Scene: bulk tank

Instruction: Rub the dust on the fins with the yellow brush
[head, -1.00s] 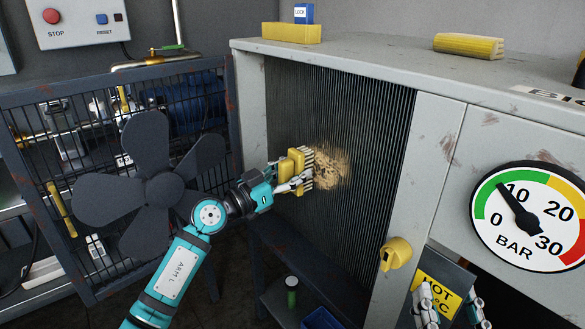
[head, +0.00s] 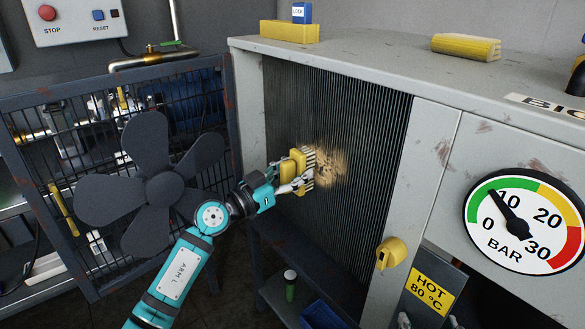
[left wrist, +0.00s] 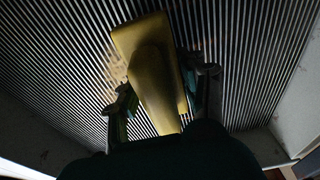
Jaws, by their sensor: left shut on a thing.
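The yellow brush (head: 293,172) is held in my left gripper (head: 288,187), which is shut on it. Its pale bristles face the dark upright fins (head: 370,125) of the grey cabinet and appear to meet them at the left side of the dust. The tan dust patch (head: 329,166) shows just right of the bristles; part of it is hidden behind the brush. In the left wrist view the brush (left wrist: 150,75) lies across the fins, with faint tan dust (left wrist: 116,72) beside it. Only the tips of my right gripper (head: 428,321) show at the bottom edge, apart and empty.
A dark fan (head: 164,187) and a mesh guard door (head: 62,265) stand left of my left arm. A yellow knob (head: 391,252), a HOT sign (head: 433,290) and a pressure gauge (head: 524,221) are right of the fins.

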